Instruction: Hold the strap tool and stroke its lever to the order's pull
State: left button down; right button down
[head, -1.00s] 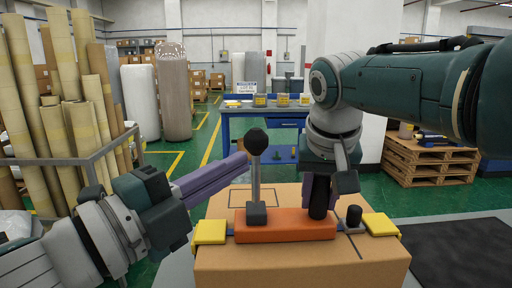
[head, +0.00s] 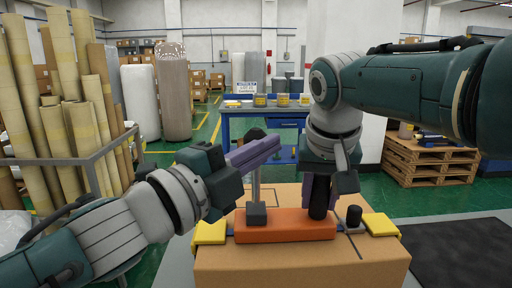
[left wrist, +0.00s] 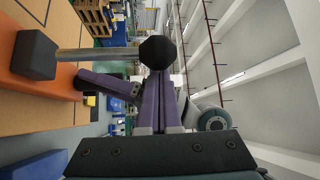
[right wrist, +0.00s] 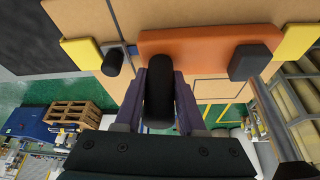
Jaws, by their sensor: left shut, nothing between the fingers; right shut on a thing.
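The orange strap tool (head: 285,225) lies on top of a brown carton (head: 300,262), over a dark strap with yellow corner pieces (head: 210,232) at both sides. Its lever (head: 256,188) stands upright at the tool's left end, with a black knob (left wrist: 158,52). My left gripper (head: 266,148) is shut and empty, its purple fingers at knob height, partly covering the knob in the head view. In the left wrist view the fingertips are right at the knob; I cannot tell if they touch. My right gripper (right wrist: 159,85) is shut on the tool's black handle (right wrist: 159,95).
A short black post (head: 354,214) stands beside the handle. A rack of tall rolls (head: 75,110) stands at the left. A blue table (head: 265,115) with small containers is behind the carton, and pallets (head: 430,160) stand at the right.

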pick_arm(q)
jog(key=shift+a, duration=0.3)
jog(key=shift+a+n+t+h, duration=0.3)
jog(key=shift+a+n, duration=0.05)
jog(key=shift+n, duration=0.15)
jog(key=a+f+n+t, duration=0.1)
jog(key=a+f, duration=0.2)
jog(key=a, duration=0.4)
jog(key=shift+a+n, duration=0.15)
jog(key=shift+n, duration=0.15)
dwell(0.5)
jog(key=s+a+f, duration=0.4)
jog(key=s+f, duration=0.1)
jog(key=s, duration=0.2)
jog(key=shift+a, duration=0.25)
jog(key=shift+w, duration=0.1)
dwell(1.2)
